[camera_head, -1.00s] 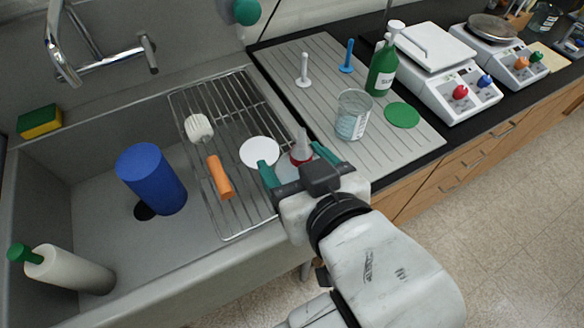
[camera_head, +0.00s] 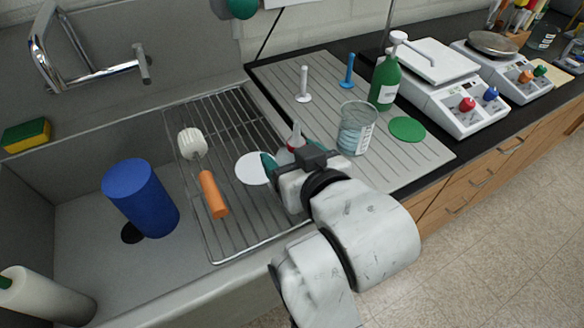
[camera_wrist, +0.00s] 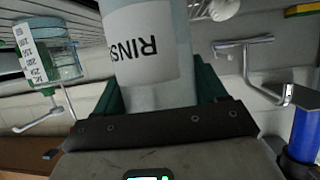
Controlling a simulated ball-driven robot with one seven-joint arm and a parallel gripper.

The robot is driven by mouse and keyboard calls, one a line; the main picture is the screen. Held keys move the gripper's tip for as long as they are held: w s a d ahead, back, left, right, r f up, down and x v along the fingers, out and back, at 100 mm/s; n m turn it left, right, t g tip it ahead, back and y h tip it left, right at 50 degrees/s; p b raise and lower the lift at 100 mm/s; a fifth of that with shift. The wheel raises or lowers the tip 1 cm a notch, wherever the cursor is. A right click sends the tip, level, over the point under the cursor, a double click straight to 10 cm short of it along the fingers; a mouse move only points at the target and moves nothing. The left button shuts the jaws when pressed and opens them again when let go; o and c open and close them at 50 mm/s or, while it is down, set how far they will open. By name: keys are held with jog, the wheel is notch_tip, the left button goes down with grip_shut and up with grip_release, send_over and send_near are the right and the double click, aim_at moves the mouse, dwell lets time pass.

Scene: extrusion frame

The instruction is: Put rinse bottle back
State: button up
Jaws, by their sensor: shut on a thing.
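My gripper (camera_head: 290,160) is shut on the rinse bottle (camera_head: 297,138), beyond the wire rack's right part. In the head view only the bottle's red and pale top shows, and my gripper hides the rest. In the wrist view the bottle (camera_wrist: 150,45) stands between the green fingers of my gripper (camera_wrist: 158,95), its white label reading "RINS" upside down. A flat white disc (camera_head: 252,169) lies on the wire rack (camera_head: 240,215), just left of my gripper. I cannot tell whether the bottle's base touches anything.
A glass beaker (camera_head: 355,130) stands close to the right, by a green bottle (camera_head: 384,82) and green disc (camera_head: 407,128). An orange-handled brush (camera_head: 212,193) lies on the rack. Two scales stand at right.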

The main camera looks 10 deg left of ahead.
jog(key=shift+f, duration=1.65)
jog(key=shift+f, duration=0.1)
jog(key=o, duration=1.2)
jog(key=shift+o, duration=0.2)
jog(key=shift+d, duration=0.1)
jog(key=p+v, duration=0.4)
jog(key=v, duration=0.8)
